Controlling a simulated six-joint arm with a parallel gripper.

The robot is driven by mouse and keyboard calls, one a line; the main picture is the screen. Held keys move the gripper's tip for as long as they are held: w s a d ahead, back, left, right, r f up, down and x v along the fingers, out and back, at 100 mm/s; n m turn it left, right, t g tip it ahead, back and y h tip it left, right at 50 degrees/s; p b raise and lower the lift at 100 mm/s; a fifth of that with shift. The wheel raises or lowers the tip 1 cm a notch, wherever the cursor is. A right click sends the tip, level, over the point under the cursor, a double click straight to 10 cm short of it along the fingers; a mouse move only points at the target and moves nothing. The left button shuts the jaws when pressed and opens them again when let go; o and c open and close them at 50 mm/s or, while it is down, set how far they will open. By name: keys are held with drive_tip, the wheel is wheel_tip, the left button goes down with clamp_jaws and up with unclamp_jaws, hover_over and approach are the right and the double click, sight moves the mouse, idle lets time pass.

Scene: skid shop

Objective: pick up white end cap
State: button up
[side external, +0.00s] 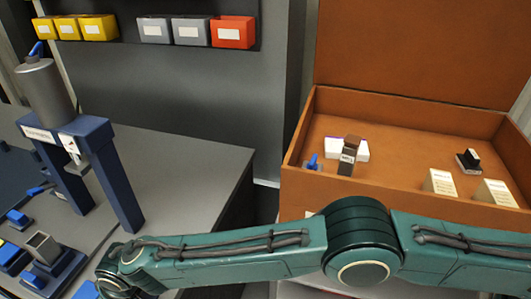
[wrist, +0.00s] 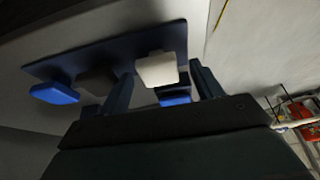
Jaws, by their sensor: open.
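The white end cap (wrist: 156,70) shows in the wrist view as a pale, rounded block at the edge of a dark blue plate (wrist: 62,65). My gripper (wrist: 162,76) is open, with one dark finger on each side of the cap in the picture. I cannot tell whether either finger touches it or how far away it is. A blue block (wrist: 174,95) shows just below the cap, between the fingers. In the side external view my arm reaches to the lower left. My fingers and the white cap do not show there.
Another blue block (wrist: 54,93) sits left on the plate. In the side view, a blue press frame (side external: 90,150) stands on the grey bench (side external: 185,165), beside blue fixtures (side external: 48,265). An orange-brown case (side external: 420,122) holds several small parts at right. Bins (side external: 234,32) line a shelf behind.

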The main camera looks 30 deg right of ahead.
idle(0.4)
drive_tip(key=c, duration=1.1)
drive_tip(key=shift+o, duration=0.2)
drive_tip(key=shift+r, duration=0.2)
wheel_tip(320, 180, up, 20)
drive_tip(key=shift+f, duration=0.2)
